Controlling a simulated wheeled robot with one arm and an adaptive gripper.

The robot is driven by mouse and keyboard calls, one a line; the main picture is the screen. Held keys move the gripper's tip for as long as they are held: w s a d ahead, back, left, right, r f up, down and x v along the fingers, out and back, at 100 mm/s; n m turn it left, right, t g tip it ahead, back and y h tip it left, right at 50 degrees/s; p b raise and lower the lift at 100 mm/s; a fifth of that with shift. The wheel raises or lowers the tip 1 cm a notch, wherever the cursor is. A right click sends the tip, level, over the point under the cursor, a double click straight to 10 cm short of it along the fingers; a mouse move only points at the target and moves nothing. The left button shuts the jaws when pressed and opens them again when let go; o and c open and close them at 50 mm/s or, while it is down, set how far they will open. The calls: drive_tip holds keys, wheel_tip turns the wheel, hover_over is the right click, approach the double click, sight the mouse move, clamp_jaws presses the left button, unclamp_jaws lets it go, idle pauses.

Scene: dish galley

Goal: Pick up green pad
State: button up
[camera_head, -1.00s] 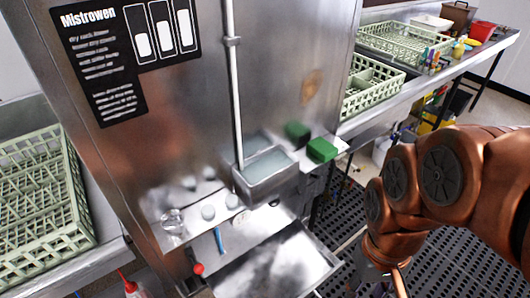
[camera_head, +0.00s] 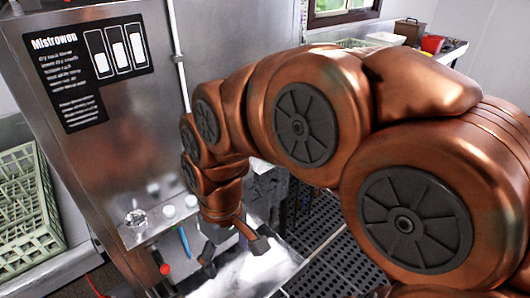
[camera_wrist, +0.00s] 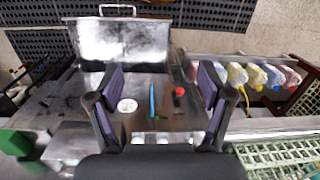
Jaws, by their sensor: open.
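The green pad (camera_wrist: 15,142) is at the far left edge of the wrist view, partly cut off, beside the grey metal basin. A second green patch below it looks like its reflection in the steel. In the head view my arm hides the pad. My gripper (camera_head: 234,256) is open and empty over the steel ledge and tray in front of the machine. In the wrist view, my gripper (camera_wrist: 161,92) has its two fingers spread wide, with the pad well off to their left and not between them.
A blue-handled tool (camera_wrist: 152,101), a white round piece (camera_wrist: 127,105) and a red knob (camera_wrist: 180,91) lie below the fingers. A steel tray (camera_wrist: 125,42) juts out. Several coloured bottles (camera_wrist: 237,76) stand at right. Green racks (camera_head: 25,205) flank the machine at left.

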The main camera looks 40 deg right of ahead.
drive_tip(key=shift+o, duration=0.4)
drive_tip(key=w+d+r+t, duration=0.2)
drive_tip(key=w+d, duration=0.4)
drive_tip(key=w, duration=0.4)
drive_tip(key=shift+w+d+r+y+p, duration=0.25)
drive_tip(key=shift+w+r+y+p, duration=0.05)
drive_tip(key=shift+w+y+p, duration=0.1)
drive_tip(key=w+d+t, duration=0.1)
drive_tip(key=w+d, duration=0.1)
drive_tip(key=d, duration=0.7)
drive_tip(key=w+d+t+h+p, duration=0.1)
drive_tip(key=w+d, duration=0.2)
drive_tip(key=d, duration=0.7)
drive_tip(key=w+d+m+t, duration=0.1)
drive_tip(key=w+d, duration=0.2)
drive_tip(key=d, duration=0.7)
drive_tip(key=shift+w+f, duration=0.15)
drive_tip(key=shift+f, duration=0.1)
drive_tip(key=shift+d+f, duration=0.15)
drive_tip(key=shift+f, duration=0.05)
drive_tip(key=shift+w+d+p+x, duration=0.15)
drive_tip(key=shift+p+x, duration=0.5)
drive_tip(key=shift+x, duration=0.55)
drive_tip(key=shift+w+d+p+x, duration=0.1)
drive_tip(key=shift+p+x, duration=0.5)
drive_tip(key=shift+x, duration=0.6)
drive_tip(key=shift+w+p+x, duration=0.15)
drive_tip(key=shift+p+x, duration=0.5)
drive_tip(key=shift+x, duration=0.6)
drive_tip(key=shift+r, duration=0.15)
